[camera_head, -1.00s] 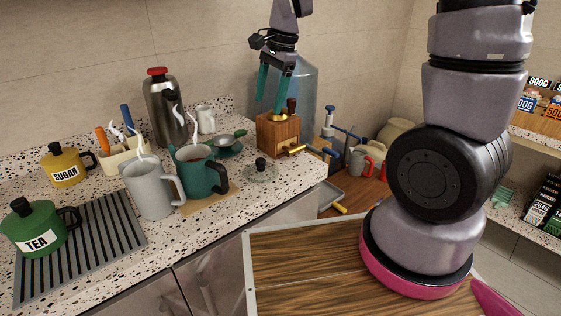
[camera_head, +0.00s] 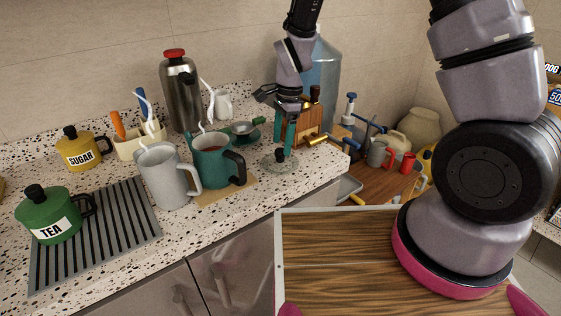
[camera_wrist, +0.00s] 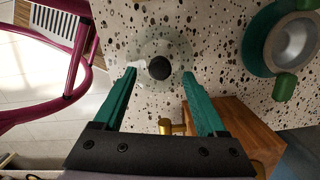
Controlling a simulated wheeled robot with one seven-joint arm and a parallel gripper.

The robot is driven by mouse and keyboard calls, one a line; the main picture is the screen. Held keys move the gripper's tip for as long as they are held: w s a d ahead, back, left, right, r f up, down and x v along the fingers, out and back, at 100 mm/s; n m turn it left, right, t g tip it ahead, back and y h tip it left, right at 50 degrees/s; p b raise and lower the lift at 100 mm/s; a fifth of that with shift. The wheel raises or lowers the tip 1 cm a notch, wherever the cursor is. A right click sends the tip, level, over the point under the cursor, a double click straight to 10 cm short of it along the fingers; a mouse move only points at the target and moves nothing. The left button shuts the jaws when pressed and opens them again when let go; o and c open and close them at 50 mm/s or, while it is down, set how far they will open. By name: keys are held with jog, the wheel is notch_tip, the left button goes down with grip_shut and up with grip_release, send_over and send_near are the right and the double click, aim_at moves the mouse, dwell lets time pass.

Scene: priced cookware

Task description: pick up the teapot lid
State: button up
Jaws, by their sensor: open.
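The teapot lid is a clear glass disc with a black knob (camera_head: 279,156). It lies flat on the speckled counter near its front edge, right of the green mug. In the wrist view the lid's black knob (camera_wrist: 160,68) sits between and slightly ahead of my fingertips, with the faint glass disc around it. My gripper (camera_head: 286,148) is open, its teal fingers pointing down just above the lid. The wrist view shows my gripper (camera_wrist: 158,74) empty, one finger on either side of the knob. Whether the fingertips touch the glass is unclear.
A wooden grinder (camera_head: 312,119) with a brass handle stands close behind my fingers. The green mug (camera_head: 212,163) and grey mug (camera_head: 163,178) steam to the left. A small green pan (camera_head: 243,130) sits behind. Bare counter lies in front of the lid.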

aim_at(280, 150)
jog(key=f, duration=0.3)
jog(key=shift+s+a+f, duration=0.1)
jog(key=shift+a+f, duration=0.2)
jog(key=shift+f, duration=0.05)
grip_shut()
